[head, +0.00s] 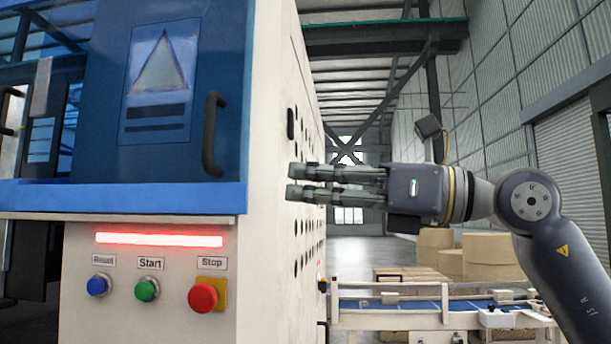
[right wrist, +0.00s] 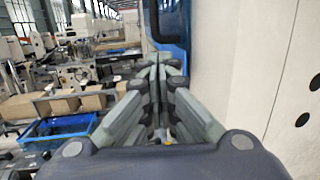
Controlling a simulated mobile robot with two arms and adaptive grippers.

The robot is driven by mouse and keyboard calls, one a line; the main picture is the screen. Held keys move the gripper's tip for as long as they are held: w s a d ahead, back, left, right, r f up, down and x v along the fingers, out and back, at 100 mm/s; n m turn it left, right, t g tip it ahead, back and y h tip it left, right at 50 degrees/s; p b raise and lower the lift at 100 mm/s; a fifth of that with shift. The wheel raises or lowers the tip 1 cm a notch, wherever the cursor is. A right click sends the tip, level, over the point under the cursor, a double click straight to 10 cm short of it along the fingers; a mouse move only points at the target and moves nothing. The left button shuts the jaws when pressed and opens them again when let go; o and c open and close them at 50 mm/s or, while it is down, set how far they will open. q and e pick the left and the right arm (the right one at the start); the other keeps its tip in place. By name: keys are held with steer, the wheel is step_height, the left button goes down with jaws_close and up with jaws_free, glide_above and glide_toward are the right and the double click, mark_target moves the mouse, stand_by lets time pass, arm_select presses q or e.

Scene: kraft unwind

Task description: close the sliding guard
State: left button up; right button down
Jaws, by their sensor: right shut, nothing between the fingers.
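The blue sliding guard (head: 175,100) fills the upper left of the head view, with a warning triangle label and a dark vertical handle (head: 213,135) near its right edge. To its left, an opening into the machine shows. My right gripper (head: 292,182) is shut and empty, pointing left, to the right of the handle and a little lower, apart from it in the picture. In the right wrist view the shut fingers (right wrist: 160,75) lie beside a blue edge (right wrist: 172,25) and the dark handle (right wrist: 163,18), near the pale machine side. My left gripper is not in view.
Below the guard are a red light bar (head: 160,239) and reset (head: 98,285), start (head: 147,289) and stop (head: 203,296) buttons. A conveyor (head: 440,305) and brown rolls (head: 490,257) stand behind my right arm. A blue crate (right wrist: 60,130) shows in the wrist view.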

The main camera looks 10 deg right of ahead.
mark_target(230, 175)
steer(key=p+x, duration=0.2)
steer(key=x, duration=0.3)
steer(key=p+x, duration=0.2)
steer(key=x, duration=0.3)
steer(key=shift+a+r, duration=0.1)
steer(key=shift+r, duration=0.15)
steer(key=shift+w+a+f+p, duration=0.1)
steer(key=shift+w+a+p, duration=0.05)
steer(key=shift+a+p, duration=0.2)
steer(key=shift+a, duration=0.1)
